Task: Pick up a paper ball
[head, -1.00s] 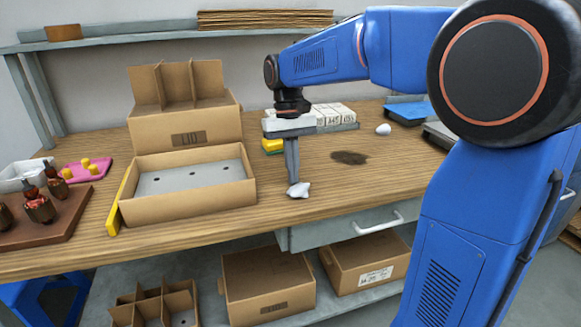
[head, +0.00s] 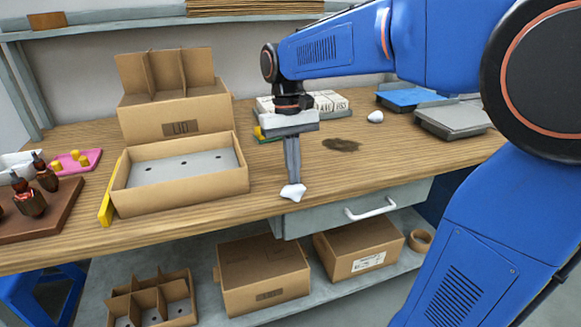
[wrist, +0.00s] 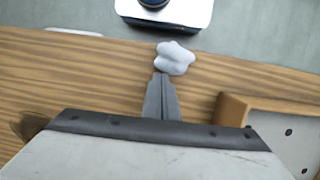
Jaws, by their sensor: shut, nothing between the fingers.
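A crumpled white paper ball (head: 293,192) is at the tips of my gripper (head: 292,182), close to the bench's front edge. My gripper is shut and points down, with its fingers together and nothing between them. In the wrist view the paper ball (wrist: 176,58) shows just beyond the closed fingertips (wrist: 161,76), beside or touching them, and overlaps the line of the bench edge. I cannot tell whether it rests fully on the wood. A second white ball (head: 375,117) lies farther back on the bench, right of a dark stain.
An open cardboard box (head: 180,198) with a yellow strip stands left of my gripper. A divided carton (head: 180,115) is behind it. Grey trays (head: 452,118) are at the back right. A drawer handle (head: 370,209) sticks out below the edge. Bare wood lies right of my gripper.

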